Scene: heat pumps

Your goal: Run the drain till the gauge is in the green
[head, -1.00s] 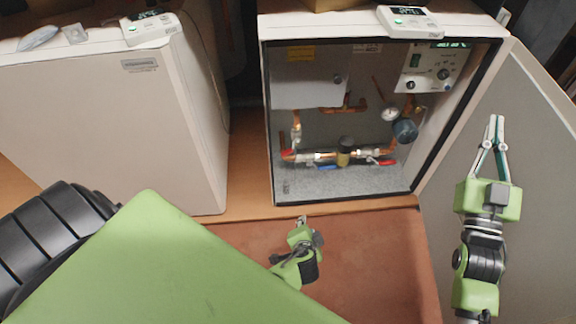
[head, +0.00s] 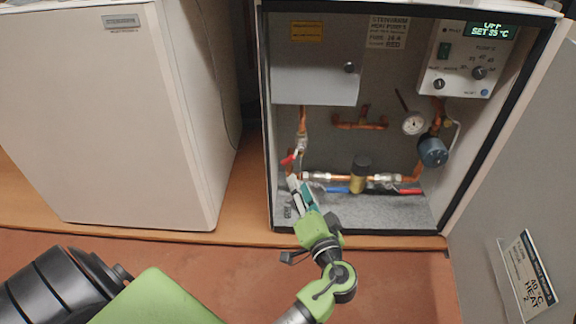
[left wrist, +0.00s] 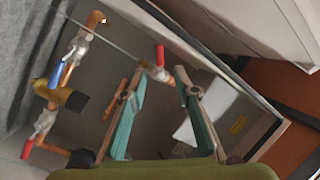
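The round white gauge (head: 413,123) is on the pipework at the right inside the open cabinet; its needle and coloured zones are too small to read. A valve with a red lever (head: 288,159) is on the left pipe; a red lever shows in the left wrist view (left wrist: 160,57). A blue lever (head: 338,190) and another red lever (head: 411,191) are on the lower pipe. I cannot tell which is the drain. My left gripper (head: 296,184) is open inside the cabinet's lower left. Its fingers (left wrist: 158,80) are spread, with the red lever beyond their tips.
A control panel (head: 458,58) reads off, set 35 °C. A blue-capped pump (head: 433,151) is beside the gauge. The cabinet door (head: 515,200), with a label, stands open at right. A closed white unit (head: 120,120) stands at left. The red floor (head: 200,262) in front is clear.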

